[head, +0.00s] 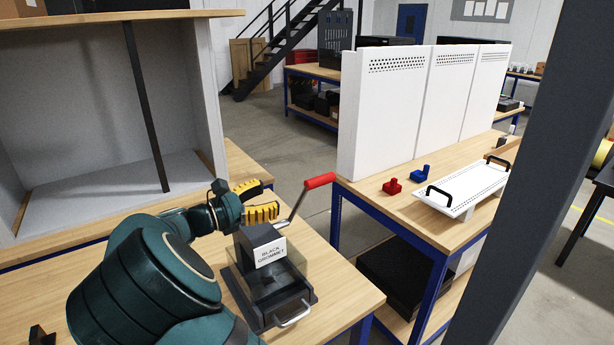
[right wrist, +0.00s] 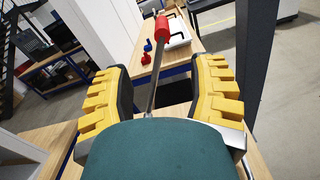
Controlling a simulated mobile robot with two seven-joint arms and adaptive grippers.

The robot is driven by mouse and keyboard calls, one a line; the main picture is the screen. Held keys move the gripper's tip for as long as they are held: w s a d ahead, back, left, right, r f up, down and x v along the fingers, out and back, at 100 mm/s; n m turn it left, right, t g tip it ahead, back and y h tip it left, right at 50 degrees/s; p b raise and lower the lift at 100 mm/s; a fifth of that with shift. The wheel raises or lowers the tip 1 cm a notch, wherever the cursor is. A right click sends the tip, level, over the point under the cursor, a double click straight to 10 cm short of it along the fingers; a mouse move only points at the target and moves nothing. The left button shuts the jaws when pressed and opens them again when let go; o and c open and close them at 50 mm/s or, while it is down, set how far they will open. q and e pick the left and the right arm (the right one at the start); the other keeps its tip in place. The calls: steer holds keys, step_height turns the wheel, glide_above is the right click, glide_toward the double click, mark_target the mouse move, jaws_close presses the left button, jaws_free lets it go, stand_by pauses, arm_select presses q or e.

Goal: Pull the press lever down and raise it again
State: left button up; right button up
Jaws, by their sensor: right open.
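The press (head: 270,275) stands on the wooden bench, a dark base with a grey block labelled "BLACK GROMMET". Its lever is raised, slanting up and right to a red handle (head: 320,180). My right gripper (head: 259,200), with yellow padded fingers, is open to the left of the lever, apart from the red handle. In the right wrist view the lever shaft (right wrist: 154,85) and red handle (right wrist: 162,30) appear in the gap between the open fingers (right wrist: 160,95), with the handle beyond the tips. My left gripper is not in view.
A metal loop handle (head: 295,314) juts from the press front. Another bench at right holds white panels (head: 395,110), red (head: 392,187) and blue (head: 424,173) parts, and a perforated tray (head: 465,188). A dark post (head: 525,170) crosses the right side. An open cabinet (head: 90,100) stands left.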

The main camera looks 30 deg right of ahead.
mark_target(306, 186)
steer(key=d, duration=1.3)
steer(key=shift+w+d, duration=0.3)
steer(key=shift+w, duration=0.1)
steer(key=shift+c, duration=0.5)
steer(key=shift+f, duration=0.1)
jaws_close()
